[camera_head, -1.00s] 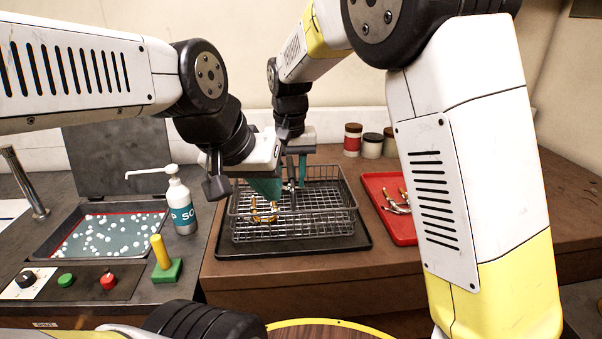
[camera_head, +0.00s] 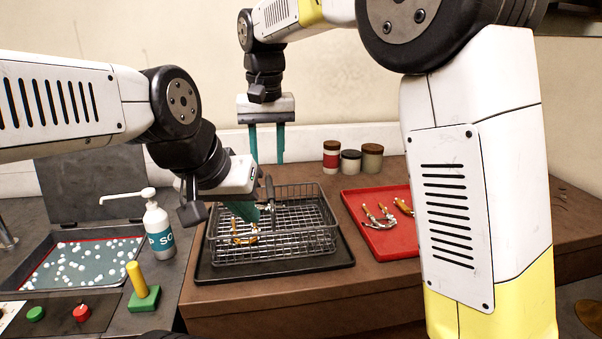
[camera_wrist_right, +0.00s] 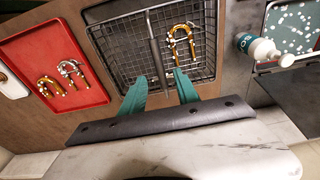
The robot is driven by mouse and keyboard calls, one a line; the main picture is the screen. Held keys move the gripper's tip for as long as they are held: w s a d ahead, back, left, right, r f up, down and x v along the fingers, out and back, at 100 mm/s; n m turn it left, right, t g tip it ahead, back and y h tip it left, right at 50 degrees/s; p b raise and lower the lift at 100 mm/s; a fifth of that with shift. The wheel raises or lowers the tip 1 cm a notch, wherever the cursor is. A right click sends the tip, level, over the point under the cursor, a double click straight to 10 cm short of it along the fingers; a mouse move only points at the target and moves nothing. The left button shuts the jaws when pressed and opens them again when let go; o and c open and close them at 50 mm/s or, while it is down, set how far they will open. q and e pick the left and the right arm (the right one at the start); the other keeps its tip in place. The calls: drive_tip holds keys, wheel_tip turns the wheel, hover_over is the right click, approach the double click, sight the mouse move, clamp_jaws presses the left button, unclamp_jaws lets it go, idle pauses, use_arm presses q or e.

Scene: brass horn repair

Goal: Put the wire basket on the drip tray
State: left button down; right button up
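The wire basket (camera_head: 310,240) sits on the black drip tray (camera_head: 275,270), with the tray's rim showing along the front and sides. A brass tube piece (camera_head: 243,238) lies inside the basket. The basket's upright handle (camera_head: 269,190) shows at its middle. My left gripper (camera_head: 243,211) is low at the basket's left part, its teal finger overlapping the basket; whether it is open or touching is hidden. My right gripper (camera_head: 267,160) is raised behind and above the basket, its fingers apart and empty. The right wrist view shows the basket (camera_wrist_right: 130,45) beyond these open fingers (camera_wrist_right: 160,85).
A red tray (camera_head: 375,235) with brass pieces stands right of the drip tray. Several jars (camera_head: 350,160) stand at the back. A soap bottle (camera_head: 158,230), a basin (camera_head: 80,265) and a green block with a yellow peg (camera_head: 143,297) are on the left.

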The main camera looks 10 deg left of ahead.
drive_tip(key=shift+d+r, duration=0.1)
drive_tip(key=shift+d, duration=0.3)
drive_tip(key=s+d+m+t+y, duration=0.1)
drive_tip(key=s+d+y, duration=0.3)
drive_tip(key=d, duration=1.4)
drive_tip(key=s+d+f+m+t+h, duration=0.1)
drive_tip(key=s+d+f+t+h, duration=0.1)
drive_tip(key=s+d, duration=0.7)
drive_tip(key=shift+s+d+f+m+t, duration=0.3)
drive_tip(key=shift+s+f+t, duration=0.7)
drive_tip(key=shift+s, duration=0.8)
